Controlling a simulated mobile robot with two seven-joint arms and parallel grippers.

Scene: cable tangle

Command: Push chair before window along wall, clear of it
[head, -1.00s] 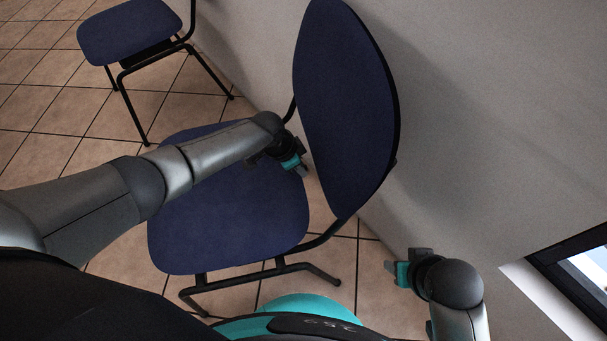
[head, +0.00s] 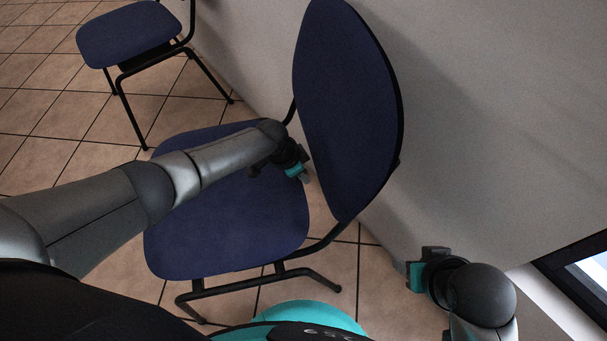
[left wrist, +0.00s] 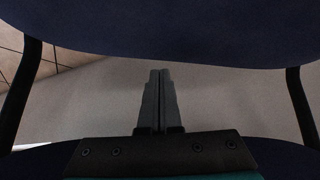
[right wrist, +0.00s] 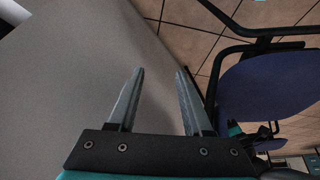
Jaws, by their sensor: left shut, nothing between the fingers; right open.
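The blue chair (head: 345,110) with black tube legs stands with its back close to the wall, in the middle of the head view. The window (head: 585,270) shows at the lower right, apart from the chair. My left gripper (head: 302,176) is shut and empty over the rear of the seat, at the gap below the backrest. In the left wrist view its fingers (left wrist: 160,95) point into the gap between backrest (left wrist: 170,25) and seat. My right gripper (head: 412,273) is open and empty beside the wall, right of the chair. The chair also shows in the right wrist view (right wrist: 270,85).
A second blue chair (head: 130,35) stands at the upper left, beyond the first. The grey wall (head: 480,130) runs along the right. Tiled floor (head: 60,130) is free at the left.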

